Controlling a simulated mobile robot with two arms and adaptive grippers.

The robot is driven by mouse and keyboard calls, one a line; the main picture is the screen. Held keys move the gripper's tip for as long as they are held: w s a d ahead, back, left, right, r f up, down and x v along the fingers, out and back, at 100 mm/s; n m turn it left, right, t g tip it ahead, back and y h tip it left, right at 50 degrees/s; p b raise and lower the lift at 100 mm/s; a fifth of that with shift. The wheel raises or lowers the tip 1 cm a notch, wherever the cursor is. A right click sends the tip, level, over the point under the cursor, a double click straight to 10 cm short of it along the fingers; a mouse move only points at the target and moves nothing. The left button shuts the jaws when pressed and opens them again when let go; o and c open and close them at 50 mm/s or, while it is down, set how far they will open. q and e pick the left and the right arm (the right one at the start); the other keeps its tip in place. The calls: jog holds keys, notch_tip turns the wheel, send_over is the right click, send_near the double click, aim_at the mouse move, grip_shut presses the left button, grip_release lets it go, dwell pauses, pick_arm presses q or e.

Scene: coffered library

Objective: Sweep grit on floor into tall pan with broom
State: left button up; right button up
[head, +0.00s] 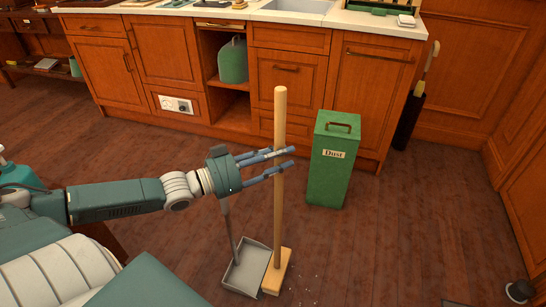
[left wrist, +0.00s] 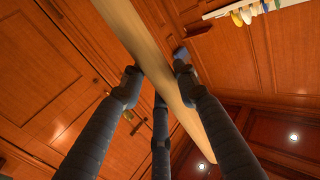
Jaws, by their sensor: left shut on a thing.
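The broom (head: 279,180) stands nearly upright, with a pale wooden handle and a wooden head (head: 277,272) low at the floor. My left gripper (head: 290,157) is shut on the upper part of its handle. In the left wrist view the fingers close around the handle (left wrist: 135,35). The grey tall pan (head: 248,268) is on the floor just left of the broom head. Its thin upright handle (head: 231,232) rises behind my left gripper, which hides its top. Pale specks of grit (head: 300,288) lie on the floor right of the broom head. My right gripper is not in view.
A green bin marked "Dust" (head: 334,165) stands right of the broom, in front of wooden cabinets (head: 285,75). A dark stand (head: 408,120) holding a pale-handled item is by the right wall. The wooden floor between the bin and the right wall is clear.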

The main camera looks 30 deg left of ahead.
pick_arm(q)
jog(key=w+d+f+b, duration=0.1)
jog(key=w+d, duration=0.2)
jog(key=d, duration=0.8)
jog(key=w+d+f+b, duration=0.1)
jog(key=w+d+f, duration=0.1)
jog(key=d, duration=1)
jog(key=shift+w+d+f, duration=0.15)
jog(key=shift+w+f, duration=0.05)
jog(key=shift+w, duration=0.65)
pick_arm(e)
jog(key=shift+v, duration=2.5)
pick_arm(q)
jog(key=shift+f+b, duration=0.5)
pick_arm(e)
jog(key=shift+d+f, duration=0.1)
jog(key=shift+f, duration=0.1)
